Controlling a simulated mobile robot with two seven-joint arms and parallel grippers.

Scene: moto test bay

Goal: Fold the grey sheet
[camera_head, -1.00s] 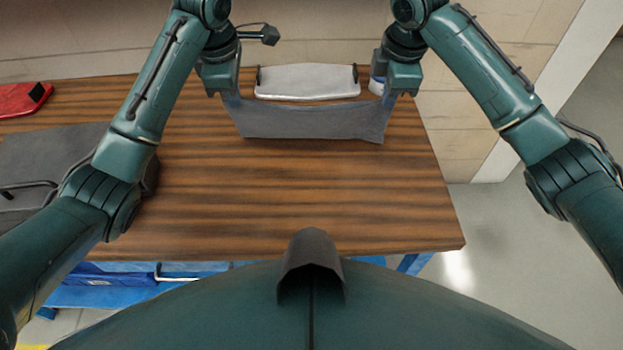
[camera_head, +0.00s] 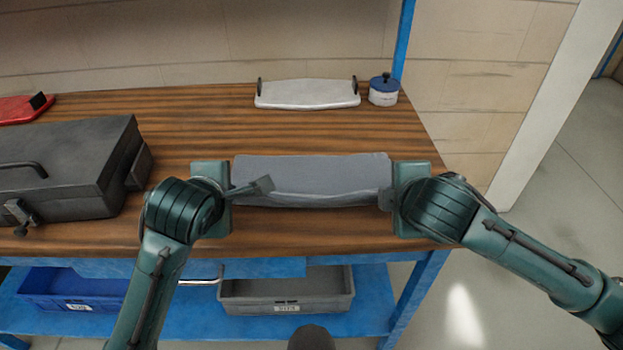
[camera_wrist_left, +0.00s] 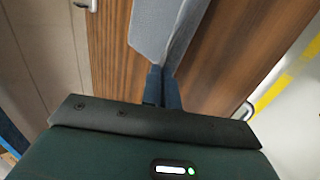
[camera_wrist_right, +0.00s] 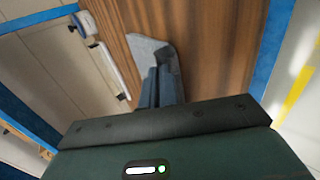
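The grey sheet (camera_head: 310,175) lies in a wide strip across the middle of the table in the head view, doubled over, with a sagging edge along its near side. My left gripper (camera_head: 233,195) is at its left end and my right gripper (camera_head: 391,197) at its right end. In the left wrist view the fingers (camera_wrist_left: 162,88) are close together on a corner of the sheet (camera_wrist_left: 165,30). In the right wrist view the fingers (camera_wrist_right: 160,87) are also close together, with the sheet (camera_wrist_right: 148,48) running from between them. The fingertips are partly hidden by cloth.
A white tray (camera_head: 307,96) with dark handles and a blue-lidded pot (camera_head: 383,92) stand at the table's back. A dark toolbox (camera_head: 70,165) stands left of my left gripper. A red item (camera_head: 20,108) is behind it. Grey (camera_head: 285,290) and blue (camera_head: 80,287) bins sit below.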

